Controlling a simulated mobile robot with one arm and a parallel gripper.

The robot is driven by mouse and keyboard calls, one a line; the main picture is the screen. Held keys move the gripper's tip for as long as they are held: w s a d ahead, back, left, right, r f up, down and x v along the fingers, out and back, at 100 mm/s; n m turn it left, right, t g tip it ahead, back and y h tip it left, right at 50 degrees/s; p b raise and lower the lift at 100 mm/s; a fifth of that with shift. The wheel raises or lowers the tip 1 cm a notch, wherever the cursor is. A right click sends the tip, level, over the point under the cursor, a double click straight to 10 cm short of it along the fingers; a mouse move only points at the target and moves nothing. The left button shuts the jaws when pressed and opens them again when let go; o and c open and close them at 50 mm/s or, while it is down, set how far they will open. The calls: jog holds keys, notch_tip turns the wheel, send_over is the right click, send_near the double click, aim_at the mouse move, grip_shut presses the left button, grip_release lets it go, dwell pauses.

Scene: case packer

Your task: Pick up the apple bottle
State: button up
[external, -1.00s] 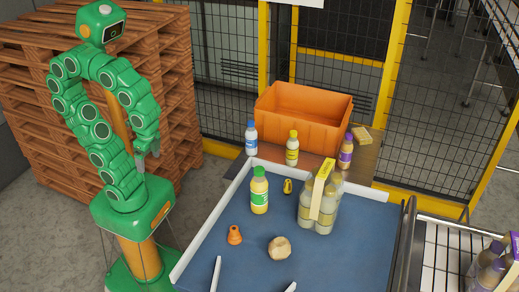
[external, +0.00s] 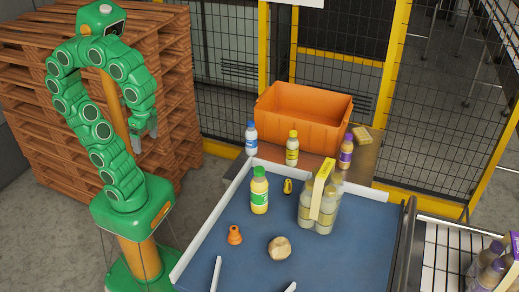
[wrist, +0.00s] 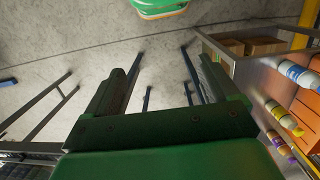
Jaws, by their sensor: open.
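A bottle with a green cap, pale yellow body and green label (external: 259,192) stands upright on the blue table; it looks like the apple bottle, though its label is too small to read. My gripper (external: 144,132) is open and empty, hanging with its fingers down left of the table and well apart from this bottle. In the wrist view my gripper (wrist: 160,70) shows its two fingers spread over bare floor. I cannot make out the green-capped bottle in the wrist view.
On the blue table (external: 350,235) are a bottle pack with a yellow handle (external: 318,205), an orange piece (external: 235,235), a crumpled tan lump (external: 279,248) and a small yellow item (external: 287,187). Behind are blue-capped (external: 251,139), yellow-capped (external: 292,149) and purple-capped (external: 346,151) bottles and an orange crate (external: 300,122).

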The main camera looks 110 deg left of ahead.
jog(key=w+d+f+t, duration=0.2)
jog(key=w+d, duration=0.1)
jog(key=w, duration=0.3)
jog(key=w+d+f+t, duration=0.1)
jog(key=w+d, duration=0.2)
jog(key=w, duration=0.3)
jog(key=n+t+y, duration=0.4)
jog(key=t, duration=0.7)
send_near(259, 190)
jog(key=a, duration=0.2)
jog(key=shift+y, duration=0.4)
jog(key=shift+w+a+f, duration=0.45)
jog(key=shift+w+f, duration=0.65)
jog(key=shift+w+a+f, duration=0.45)
jog(key=shift+w+f, duration=0.6)
jog(key=shift+w+a+f, duration=0.5)
jog(key=shift+w+f, duration=0.6)
jog(key=shift+w+a+f, duration=0.1)
jog(key=shift+w+a, duration=0.15)
jog(key=shift+w, duration=0.3)
jog(key=shift+c, duration=0.2)
jog(key=c, duration=1.2)
